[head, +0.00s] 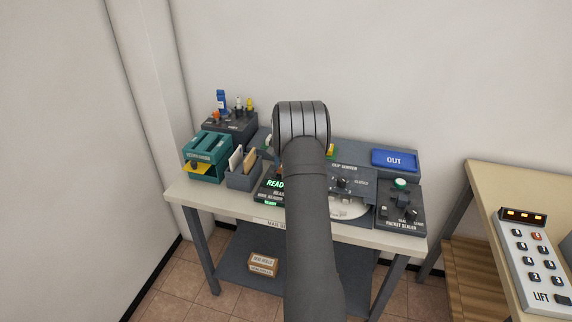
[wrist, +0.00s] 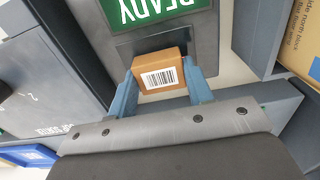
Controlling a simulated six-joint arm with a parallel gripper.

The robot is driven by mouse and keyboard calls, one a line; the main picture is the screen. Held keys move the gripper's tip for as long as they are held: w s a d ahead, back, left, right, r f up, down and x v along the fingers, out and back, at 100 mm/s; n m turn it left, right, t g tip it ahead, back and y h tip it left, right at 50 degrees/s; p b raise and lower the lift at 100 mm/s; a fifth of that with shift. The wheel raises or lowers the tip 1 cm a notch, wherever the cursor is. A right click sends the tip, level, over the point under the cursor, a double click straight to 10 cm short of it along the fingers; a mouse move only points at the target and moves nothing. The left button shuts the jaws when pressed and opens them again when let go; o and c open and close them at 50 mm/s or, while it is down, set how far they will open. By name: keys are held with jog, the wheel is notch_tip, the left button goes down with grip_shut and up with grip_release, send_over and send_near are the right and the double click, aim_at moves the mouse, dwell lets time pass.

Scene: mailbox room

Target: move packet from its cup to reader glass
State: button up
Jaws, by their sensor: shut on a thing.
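My gripper (wrist: 160,78) is shut on a small brown packet (wrist: 160,66) in the wrist view, one blue finger on each side. A white barcode label on the packet faces the wrist camera. The packet overlaps the dark reader glass (wrist: 128,46) just below the green READY screen (wrist: 150,10); I cannot tell whether it touches the glass. In the head view my arm hides the gripper, the packet and much of the reader, whose READY screen (head: 274,184) shows left of my arm. I cannot make out the packet's cup.
On the table (head: 190,191), a teal box (head: 206,157) and a card rack (head: 243,176) stand left of the reader. A lift panel (head: 535,260) is far right.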

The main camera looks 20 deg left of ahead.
jog(key=shift+f, duration=0.4)
jog(key=o, duration=1.3)
jog(key=shift+r, duration=0.15)
jog(key=shift+r, duration=2.9)
notch_tip(320, 180, down, 6)
jog(key=shift+f, duration=0.1)
jog(key=shift+r, duration=0.25)
